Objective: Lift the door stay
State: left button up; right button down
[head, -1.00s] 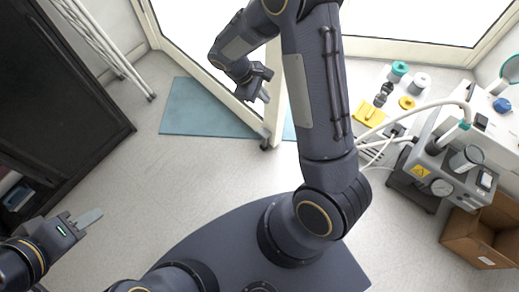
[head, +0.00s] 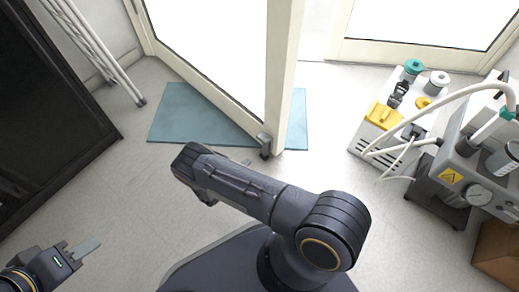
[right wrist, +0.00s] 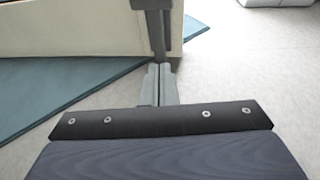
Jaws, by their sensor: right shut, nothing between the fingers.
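The door stay (head: 265,146) is a small grey fitting at the foot of the open door's free edge. In the right wrist view the stay (right wrist: 158,36) shows as an upright grey bar with a flat plate at its top. My right gripper (right wrist: 158,70) is shut and empty, its fingertips pointing at the lower part of the stay. I cannot tell whether they touch it. In the head view the right gripper (head: 246,161) is mostly hidden behind my forearm. My left gripper (head: 88,246) is at the lower left, away from the door; its jaw opening is unclear.
The white-framed door (head: 285,75) stands open over a blue-green mat (head: 185,112). A dark cabinet (head: 50,110) and a white rack (head: 95,45) are at left. Compressor equipment (head: 455,150) and a cardboard box (head: 497,250) are at right. The floor between is clear.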

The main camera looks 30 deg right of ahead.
aim_at(265, 138)
jog(key=b+x, duration=0.3)
jog(key=x, duration=0.7)
jog(key=shift+s+f+b, duration=0.15)
jog(key=shift+b, duration=0.25)
notch_tip(265, 138, up, 4)
jog(key=shift+r, duration=0.2)
notch_tip(265, 138, up, 4)
jog(key=shift+r+p, duration=0.1)
jog(key=shift+p, duration=1.15)
jog(key=shift+f, duration=0.2)
